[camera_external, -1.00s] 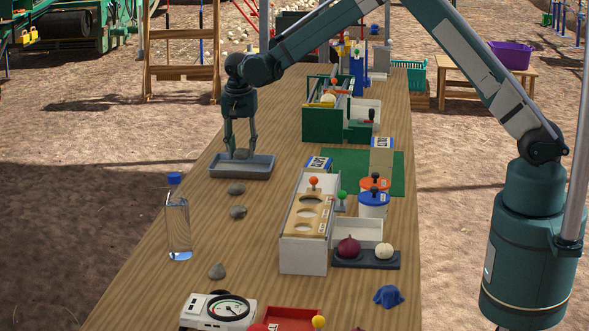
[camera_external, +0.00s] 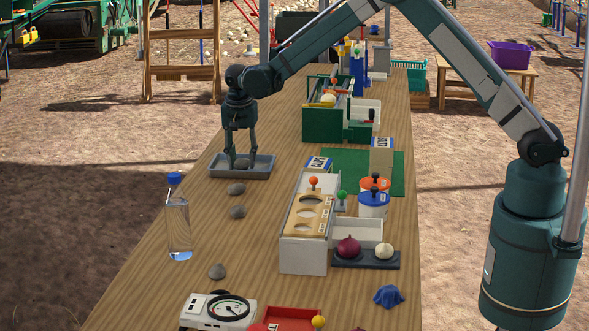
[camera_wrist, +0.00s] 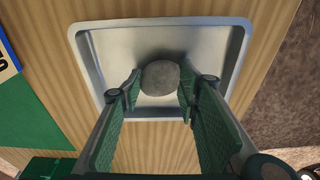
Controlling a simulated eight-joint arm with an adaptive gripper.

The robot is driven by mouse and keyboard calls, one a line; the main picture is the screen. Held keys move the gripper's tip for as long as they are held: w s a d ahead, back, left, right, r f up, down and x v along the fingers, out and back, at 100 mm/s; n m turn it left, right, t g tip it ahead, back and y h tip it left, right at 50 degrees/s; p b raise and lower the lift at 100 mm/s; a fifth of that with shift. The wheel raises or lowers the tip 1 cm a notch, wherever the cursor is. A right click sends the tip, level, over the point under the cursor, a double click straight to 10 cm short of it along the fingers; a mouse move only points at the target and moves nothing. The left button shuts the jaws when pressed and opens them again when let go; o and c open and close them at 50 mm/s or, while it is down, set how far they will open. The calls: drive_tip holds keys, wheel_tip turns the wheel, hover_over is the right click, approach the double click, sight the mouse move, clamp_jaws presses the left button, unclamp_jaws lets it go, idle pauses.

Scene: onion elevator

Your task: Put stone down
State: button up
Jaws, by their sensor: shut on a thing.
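A grey stone (camera_wrist: 160,78) is between the fingertips of my gripper (camera_wrist: 158,90), which is shut on it. In the external view my gripper (camera_external: 240,160) points down with the stone (camera_external: 242,164) low inside the grey metal tray (camera_external: 262,177). The tray also shows in the wrist view (camera_wrist: 107,45), with bare floor around the stone. I cannot tell whether the stone touches the tray floor. More grey stones lie on the table in front of the tray: one (camera_external: 236,189), another (camera_external: 237,212), and a third (camera_external: 217,271) farther forward.
A water bottle (camera_external: 178,225) stands at the table's left edge. A white box with a holed wooden top (camera_external: 308,215) stands right of the stones. A green mat (camera_external: 345,160) lies right of the tray, and a green machine (camera_external: 322,122) stands behind it.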

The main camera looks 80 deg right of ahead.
sight(241, 164)
drive_tip(key=shift+f, duration=0.1)
drive_tip(key=o, duration=1.1)
drive_tip(key=r, duration=0.4)
drive_tip(key=a+r, duration=0.1)
drive_tip(key=r, duration=0.3)
drive_tip(key=r+p, duration=0.1)
drive_tip(key=r, duration=0.3)
drive_tip(key=shift+a, duration=0.4)
drive_tip(key=shift+r, duration=0.15)
